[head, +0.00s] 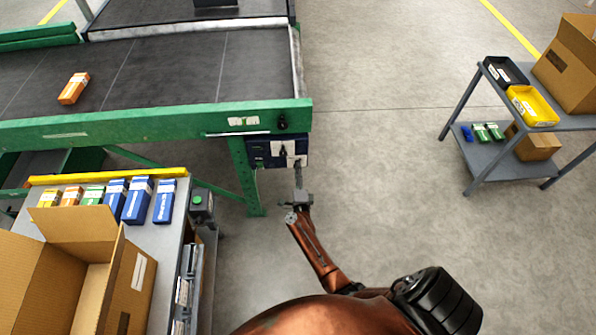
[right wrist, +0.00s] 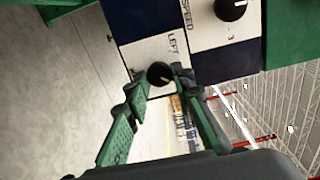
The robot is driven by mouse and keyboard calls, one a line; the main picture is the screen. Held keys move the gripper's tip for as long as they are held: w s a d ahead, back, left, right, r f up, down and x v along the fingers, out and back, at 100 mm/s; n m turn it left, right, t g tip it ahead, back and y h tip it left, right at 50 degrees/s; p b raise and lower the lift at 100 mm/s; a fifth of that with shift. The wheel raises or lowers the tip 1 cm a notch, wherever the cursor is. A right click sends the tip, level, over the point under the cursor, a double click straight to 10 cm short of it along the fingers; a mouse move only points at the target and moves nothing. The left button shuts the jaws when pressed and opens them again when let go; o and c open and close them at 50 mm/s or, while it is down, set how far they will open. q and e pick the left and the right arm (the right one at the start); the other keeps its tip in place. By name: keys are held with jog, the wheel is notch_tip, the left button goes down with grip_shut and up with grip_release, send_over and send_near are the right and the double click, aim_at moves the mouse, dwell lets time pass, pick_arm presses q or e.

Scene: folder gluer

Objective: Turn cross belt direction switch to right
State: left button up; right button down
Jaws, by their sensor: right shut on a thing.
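The cross belt direction switch is a black round knob (right wrist: 160,74) on a white plate with the word LEFT beside it, in the right wrist view. A pale mark shows on the knob; I cannot tell surely which side it points to. My right gripper (right wrist: 159,84) has its two green fingers on either side of this knob, shut on it. In the head view my right gripper (head: 299,169) reaches up to the lower right of the blue and white control panel (head: 262,152) and hides the knob there. My left gripper is not in view.
A second black knob (right wrist: 230,9) labelled SPEED sits close by. The panel hangs under the green conveyor frame (head: 200,122). A packing table with small boxes and an open carton (head: 140,275) stands left. A grey cart (head: 497,172) stands right; the floor between is clear.

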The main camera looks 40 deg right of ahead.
jog(key=c, duration=1.7)
grip_release()
